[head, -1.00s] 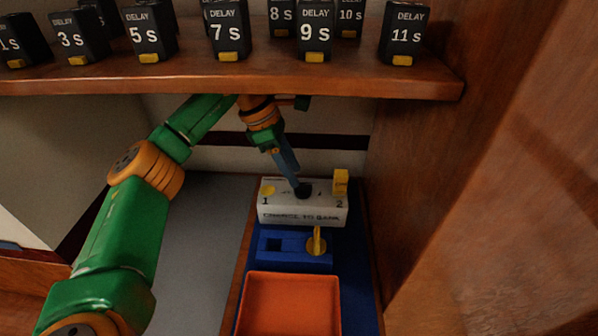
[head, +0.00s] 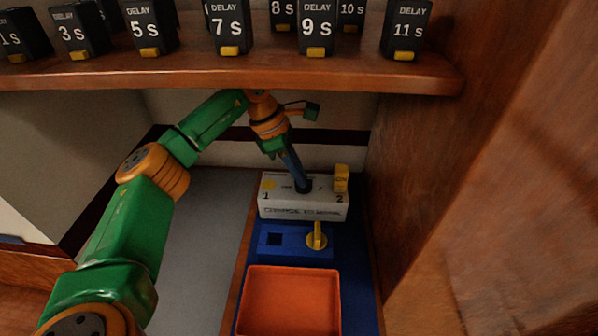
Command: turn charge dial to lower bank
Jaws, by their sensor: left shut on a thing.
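The charge dial box (head: 285,208) is a white block with "1" at its left, "2" at its right and blurred lettering that seems to read "CHARGE TO BANK". The dark dial (head: 305,187) is on its top, mostly hidden by the gripper. My left gripper (head: 303,184) reaches down from behind and is shut on the dial. Which number the dial points to cannot be told. A yellow piece (head: 341,178) stands upright at the box's right end by the "2", and a flat yellow patch (head: 268,184) lies by the "1". My right gripper is not in view.
A blue block (head: 290,244) with a square hole and a yellow lever (head: 317,236) sits in front of the box. An orange tray (head: 290,271) is nearer. A wooden shelf (head: 250,77) with several black delay blocks hangs above; a wooden wall stands at right.

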